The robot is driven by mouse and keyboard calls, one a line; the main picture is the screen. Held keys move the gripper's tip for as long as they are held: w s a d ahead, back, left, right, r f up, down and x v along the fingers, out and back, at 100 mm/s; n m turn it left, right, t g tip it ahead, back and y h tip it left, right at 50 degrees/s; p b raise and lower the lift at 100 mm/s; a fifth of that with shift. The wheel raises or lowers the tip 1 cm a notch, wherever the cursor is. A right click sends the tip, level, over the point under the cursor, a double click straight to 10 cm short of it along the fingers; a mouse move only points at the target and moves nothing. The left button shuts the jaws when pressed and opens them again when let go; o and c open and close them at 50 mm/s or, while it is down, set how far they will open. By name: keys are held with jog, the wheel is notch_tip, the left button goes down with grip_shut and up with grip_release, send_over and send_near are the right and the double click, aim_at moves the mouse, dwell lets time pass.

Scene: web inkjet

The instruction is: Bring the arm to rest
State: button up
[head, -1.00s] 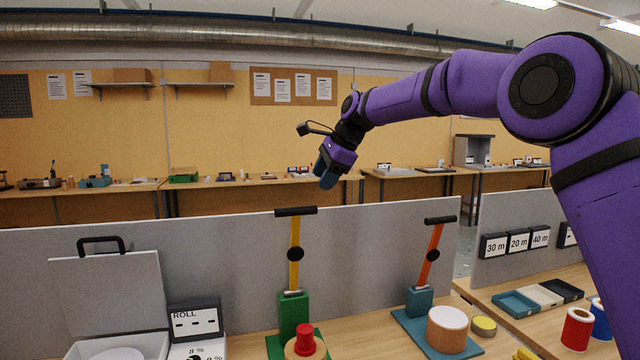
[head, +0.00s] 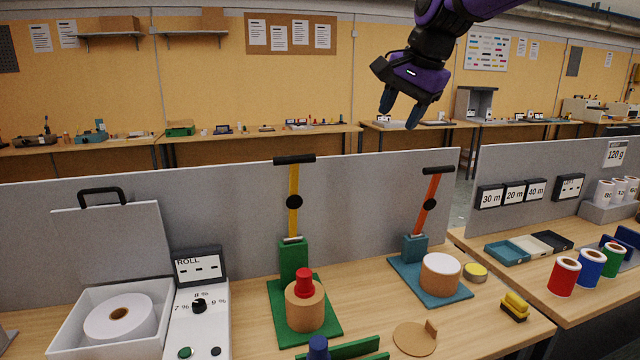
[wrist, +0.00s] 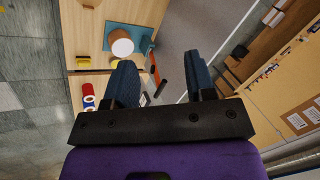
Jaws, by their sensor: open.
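My gripper (head: 402,108) is raised in the upper right of the head view, above the grey partition and well clear of the bench. Its two dark blue fingers point down and stand apart with nothing between them. In the wrist view the same open gripper (wrist: 158,82) shows the two fingers with a gap, and the bench lies beyond them. My purple arm comes in from the top edge in the head view; most of it is out of frame.
Below stand a green press (head: 294,262) with a yellow lever and a teal press (head: 414,248) with an orange lever. A grey partition (head: 360,190) runs behind them. A white box (head: 82,342) holds a roll at left. Colored rolls (head: 590,268) stand on the right bench. Air around my gripper is free.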

jog(key=s+d+f+n+h, duration=0.1)
jog(key=s+d+f, duration=0.3)
jog(key=s, duration=0.6)
jog(key=s+d+f+n, duration=0.3)
jog(key=s+d, duration=0.3)
jog(key=s, duration=0.4)
jog(key=s+d+f+n+t+h, duration=0.1)
jog(key=s+d+f+n, duration=0.3)
jog(key=s, duration=0.6)
jog(key=shift+d+f+h, duration=0.3)
jog(key=shift+d+f, duration=0.05)
jog(key=shift+d, duration=0.5)
